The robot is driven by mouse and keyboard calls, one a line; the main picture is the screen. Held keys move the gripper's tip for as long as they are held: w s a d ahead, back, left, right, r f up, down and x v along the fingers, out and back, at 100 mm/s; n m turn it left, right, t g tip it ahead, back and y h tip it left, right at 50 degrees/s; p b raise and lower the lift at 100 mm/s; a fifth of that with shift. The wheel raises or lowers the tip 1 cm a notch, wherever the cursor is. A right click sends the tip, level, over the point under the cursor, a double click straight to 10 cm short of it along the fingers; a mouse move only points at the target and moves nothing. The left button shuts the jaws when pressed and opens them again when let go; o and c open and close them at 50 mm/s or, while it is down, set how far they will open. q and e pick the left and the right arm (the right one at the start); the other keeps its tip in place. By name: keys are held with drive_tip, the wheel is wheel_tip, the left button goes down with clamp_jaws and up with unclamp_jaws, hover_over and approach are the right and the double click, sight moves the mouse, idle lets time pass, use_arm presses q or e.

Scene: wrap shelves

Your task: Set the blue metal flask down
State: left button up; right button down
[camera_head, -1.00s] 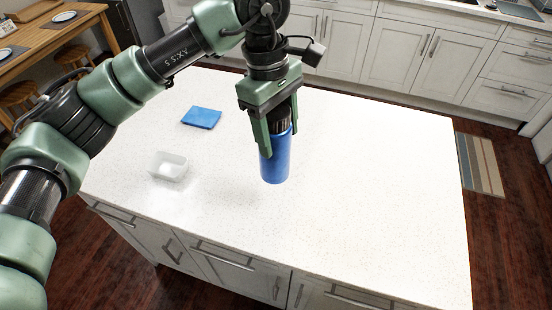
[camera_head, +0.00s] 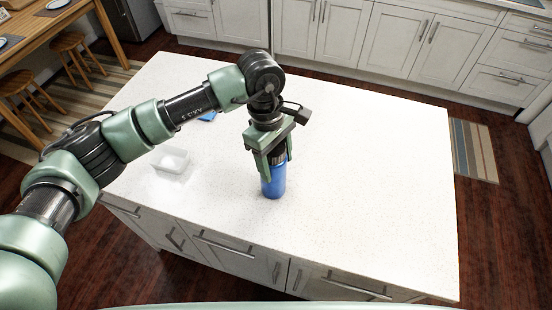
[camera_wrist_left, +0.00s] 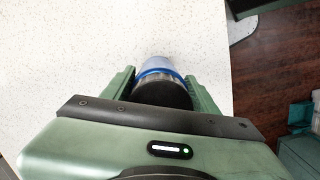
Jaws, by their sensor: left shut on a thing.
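The blue metal flask (camera_head: 273,183) is upright at the middle of the white island counter (camera_head: 360,170), its dark cap up between the fingers. My left gripper (camera_head: 273,160) points down and is shut on the flask's upper part. Whether the flask's base touches the counter I cannot tell for sure. In the left wrist view, the dark cap and a blue rim of the flask (camera_wrist_left: 160,72) show between the two green fingers (camera_wrist_left: 160,85). My right gripper is not in view.
A clear, shallow container (camera_head: 171,165) stands on the counter left of the flask. A blue folded cloth (camera_head: 208,116) is partly hidden behind my left arm. The counter right of the flask is bare. Stools and a wooden table (camera_head: 50,30) stand at the far left.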

use_arm(q)
drive_tip(key=shift+f, duration=0.15)
drive_tip(key=o, duration=1.7)
drive_tip(key=shift+r, duration=0.3)
drive_tip(key=r+b, duration=0.1)
drive_tip(key=r, duration=0.2)
drive_tip(key=r+b, duration=0.2)
drive_tip(key=r, duration=0.2)
drive_tip(key=w+a+r+b, duration=0.1)
drive_tip(key=r, duration=0.2)
drive_tip(key=shift+w+a+r+b, duration=0.1)
drive_tip(key=shift+r+b, duration=0.15)
drive_tip(key=shift+b, duration=0.15)
drive_tip(key=shift+a+r, duration=0.1)
drive_tip(key=shift+r, duration=0.5)
